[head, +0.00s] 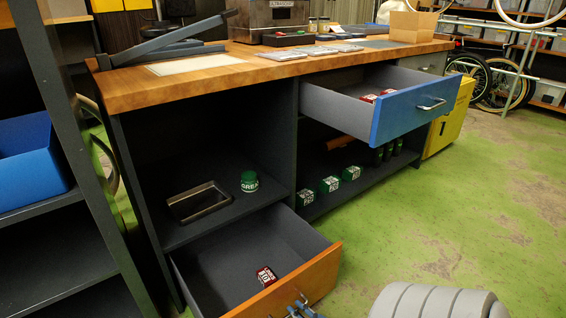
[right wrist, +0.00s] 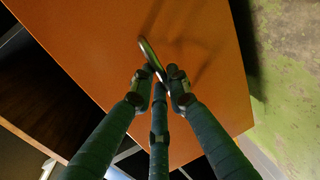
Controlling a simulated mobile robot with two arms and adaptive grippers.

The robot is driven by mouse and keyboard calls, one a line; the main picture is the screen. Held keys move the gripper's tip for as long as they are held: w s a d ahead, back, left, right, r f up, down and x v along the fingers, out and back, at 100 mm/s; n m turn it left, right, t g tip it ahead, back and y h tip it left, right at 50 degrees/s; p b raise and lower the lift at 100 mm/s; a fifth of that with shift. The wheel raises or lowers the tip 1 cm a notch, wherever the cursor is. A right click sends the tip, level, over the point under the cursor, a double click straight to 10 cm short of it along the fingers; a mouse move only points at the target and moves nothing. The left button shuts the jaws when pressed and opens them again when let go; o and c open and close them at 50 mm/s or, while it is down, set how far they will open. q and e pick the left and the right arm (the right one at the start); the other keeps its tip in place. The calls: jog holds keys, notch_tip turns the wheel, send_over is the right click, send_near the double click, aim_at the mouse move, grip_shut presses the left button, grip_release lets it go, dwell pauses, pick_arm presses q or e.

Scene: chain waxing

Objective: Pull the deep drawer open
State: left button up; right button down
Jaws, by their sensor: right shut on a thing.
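The deep drawer (head: 325,268) with an orange wooden front is at the bottom left of the workbench in the head view. It stands well out from the bench, with a small red box (head: 266,276) inside near the front. My right gripper (head: 302,308) is at the drawer's front at the bottom edge of the view. In the right wrist view the orange front (right wrist: 95,70) fills the middle, and the right gripper (right wrist: 159,77) is shut on its metal handle (right wrist: 147,48). The fingers partly hide the handle. My left gripper is not in view.
A blue-fronted upper drawer (head: 405,118) also stands open at the right. A shelf above the deep drawer holds a metal tray (head: 178,210) and a green tin (head: 249,181). A dark rack (head: 60,235) stands at the left. Green floor (head: 440,200) to the right is free.

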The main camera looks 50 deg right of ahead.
jog(key=f+v, duration=0.1)
jog(key=v, duration=0.5)
jog(key=shift+s+f+p, duration=0.15)
jog(key=shift+s+p, duration=0.1)
jog(key=shift+p, duration=0.1)
jog(key=c, duration=1.7)
grip_release()
jog(key=shift+s, duration=0.1)
jog(key=v, duration=1.1)
jog(key=shift+s+a, duration=0.15)
jog(key=shift+s, duration=0.2)
jog(key=shift+w, duration=0.1)
